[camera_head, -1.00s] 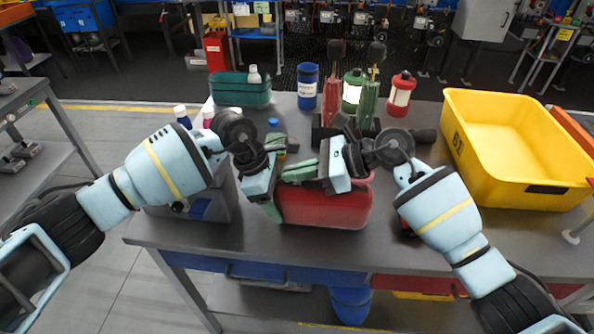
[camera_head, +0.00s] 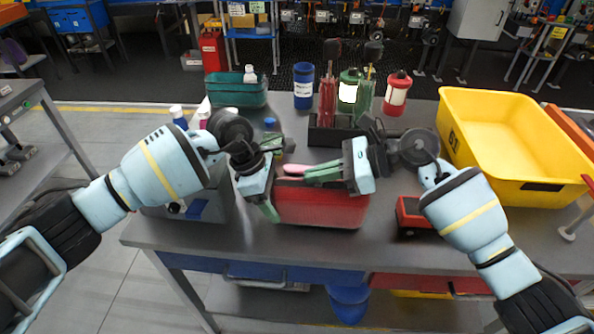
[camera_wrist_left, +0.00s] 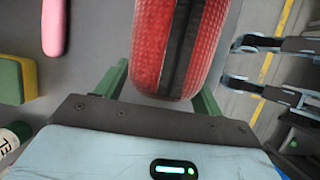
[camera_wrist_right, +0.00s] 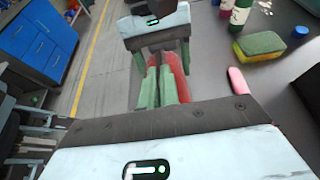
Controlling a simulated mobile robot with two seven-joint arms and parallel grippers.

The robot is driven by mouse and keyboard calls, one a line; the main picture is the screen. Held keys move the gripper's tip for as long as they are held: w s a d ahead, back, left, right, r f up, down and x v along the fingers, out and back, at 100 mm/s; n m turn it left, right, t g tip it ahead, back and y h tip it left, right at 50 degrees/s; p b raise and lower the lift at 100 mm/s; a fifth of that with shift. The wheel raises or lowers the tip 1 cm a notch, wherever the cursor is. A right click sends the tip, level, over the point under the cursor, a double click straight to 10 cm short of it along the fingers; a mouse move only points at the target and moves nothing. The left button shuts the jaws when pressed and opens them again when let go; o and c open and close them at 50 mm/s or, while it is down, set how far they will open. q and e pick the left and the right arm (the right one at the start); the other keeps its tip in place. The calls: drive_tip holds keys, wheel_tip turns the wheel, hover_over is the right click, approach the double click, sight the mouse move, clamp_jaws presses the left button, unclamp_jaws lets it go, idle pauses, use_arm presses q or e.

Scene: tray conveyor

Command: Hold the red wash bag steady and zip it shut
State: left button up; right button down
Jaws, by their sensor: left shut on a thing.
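The red wash bag (camera_head: 320,208) stands on the grey table in the head view. The left wrist view shows its red textured top (camera_wrist_left: 150,50) with a dark zip strip (camera_wrist_left: 183,45) along it. My left gripper (camera_head: 268,200) is shut on the bag's left end, a green finger on each side. My right gripper (camera_head: 312,176) lies above the bag's top, fingers pointing left along it. In the right wrist view its green fingers (camera_wrist_right: 158,88) are close together over the red bag (camera_wrist_right: 181,88). The zip's pull is hidden, so what lies between them is unclear.
A pink bar (camera_wrist_left: 53,28) and a yellow-green sponge (camera_wrist_right: 258,46) lie close behind the bag. A red block-like object (camera_head: 412,215) sits to its right, near my right arm. A yellow bin (camera_head: 468,150), a teal basket (camera_head: 235,92) and bottles stand farther back.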

drive_tip(key=d, duration=0.8)
drive_tip(key=shift+d, duration=0.35)
use_arm(q)
drive_tip(key=shift+a, duration=0.1)
use_arm(e)
drive_tip(key=shift+d, duration=0.1)
drive_tip(key=shift+w, duration=0.1)
drive_tip(key=c, duration=1.6)
unclamp_jaws()
drive_tip(key=shift+c, duration=0.2)
use_arm(q)
drive_tip(key=shift+s+f, duration=0.1)
drive_tip(key=shift+f, duration=0.05)
use_arm(e)
drive_tip(key=v, duration=1.2)
